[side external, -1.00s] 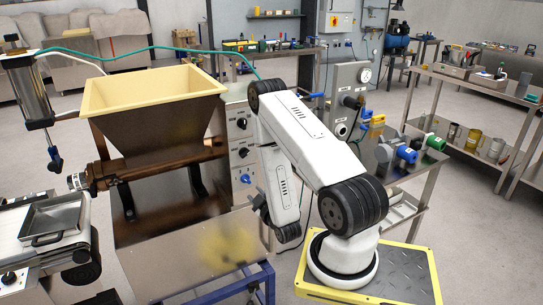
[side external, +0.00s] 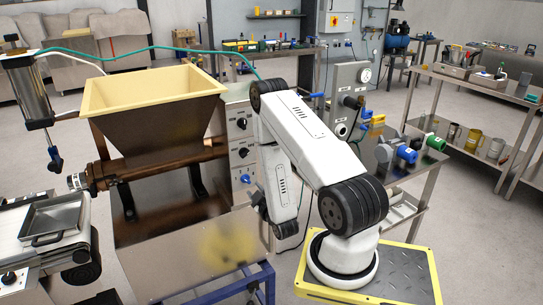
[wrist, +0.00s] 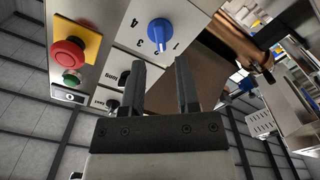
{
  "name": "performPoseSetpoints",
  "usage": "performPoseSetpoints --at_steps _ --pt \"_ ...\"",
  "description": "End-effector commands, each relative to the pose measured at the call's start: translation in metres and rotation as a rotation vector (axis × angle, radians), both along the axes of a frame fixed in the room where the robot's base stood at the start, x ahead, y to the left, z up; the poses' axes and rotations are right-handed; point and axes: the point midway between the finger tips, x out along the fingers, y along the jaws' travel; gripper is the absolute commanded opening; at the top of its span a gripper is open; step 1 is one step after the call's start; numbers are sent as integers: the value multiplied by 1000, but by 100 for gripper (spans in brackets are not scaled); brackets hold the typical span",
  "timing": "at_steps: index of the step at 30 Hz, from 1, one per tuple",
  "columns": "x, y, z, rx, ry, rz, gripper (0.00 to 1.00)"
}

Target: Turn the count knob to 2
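The blue count knob (wrist: 158,31) is on a pale panel at the top of the wrist view. Digits 1, 3 and 4 show around it; I cannot read a 2 or tell the setting for sure. In the side view the blue knob (side external: 245,179) is low on the machine's front panel, with my gripper (side external: 260,202) just below and right of it. In the wrist view my gripper (wrist: 160,63) is open and empty, its two dark fingers spread below the knob and apart from it.
Black knobs (wrist: 112,104) with labels are left of my fingers. A red emergency button (wrist: 69,54) on a yellow plate and a green button (wrist: 72,77) are further left. The yellow-rimmed hopper (side external: 150,90) stands beside the panel (side external: 240,120).

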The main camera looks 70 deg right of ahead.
Motion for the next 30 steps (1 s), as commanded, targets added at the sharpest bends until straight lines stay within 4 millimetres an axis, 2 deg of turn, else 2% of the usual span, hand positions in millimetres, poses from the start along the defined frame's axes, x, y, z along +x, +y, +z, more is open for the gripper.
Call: performPoseSetpoints --at_steps 23,27,30 --pt "31 -31 0 0 0 0 40" --pt "31 -31 0 1 1 0 0" --pt "31 -30 0 1 1 0 0"
